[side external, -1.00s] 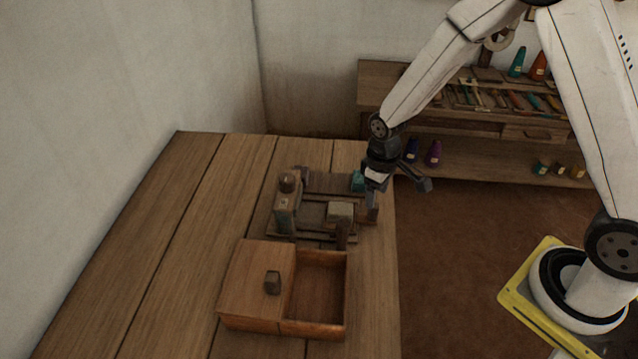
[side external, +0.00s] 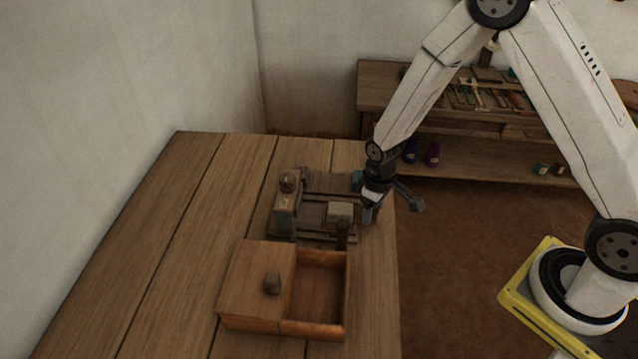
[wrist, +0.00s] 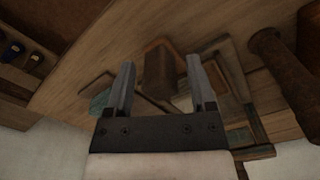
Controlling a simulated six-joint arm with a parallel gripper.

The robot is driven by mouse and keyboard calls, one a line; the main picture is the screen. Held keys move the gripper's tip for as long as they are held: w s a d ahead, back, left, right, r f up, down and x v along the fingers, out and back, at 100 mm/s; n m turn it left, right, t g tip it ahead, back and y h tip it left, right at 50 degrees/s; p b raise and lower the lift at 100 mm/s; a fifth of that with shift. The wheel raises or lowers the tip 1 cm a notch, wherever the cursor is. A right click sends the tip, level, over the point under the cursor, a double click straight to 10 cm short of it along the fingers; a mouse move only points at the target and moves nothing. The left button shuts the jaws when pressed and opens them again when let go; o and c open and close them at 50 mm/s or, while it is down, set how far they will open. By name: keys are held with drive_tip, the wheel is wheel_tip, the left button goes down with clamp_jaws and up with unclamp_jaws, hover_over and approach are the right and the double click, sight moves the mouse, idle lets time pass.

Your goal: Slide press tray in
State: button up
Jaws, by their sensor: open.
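The small wooden press (side external: 285,215) stands on the table, with an upright block at its left and a flat slatted bed. A pale square block (side external: 340,211) sits at its front right, and it also shows in the wrist view (wrist: 182,98). I cannot tell for sure which piece is the press tray. My gripper (side external: 391,208) is at the press's right end, low over the table's right edge. In the wrist view my gripper (wrist: 161,72) is open, with a brown block (wrist: 160,68) showing between its fingers. Contact cannot be seen.
An open-topped wooden box (side external: 258,275) with a half lid and knob stands in front of the press. A teal piece (side external: 357,180) is beside my gripper. A shelf with tools (side external: 385,80) stands behind. The table's left side is clear.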

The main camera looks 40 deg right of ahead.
clamp_jaws()
drive_tip(key=shift+w+a, duration=4.15)
drive_tip(key=shift+w, duration=0.05)
drive_tip(key=shift+o, duration=0.2)
unclamp_jaws()
wheel_tip(320, 180, up, 6)
drive_tip(key=shift+r, duration=0.25)
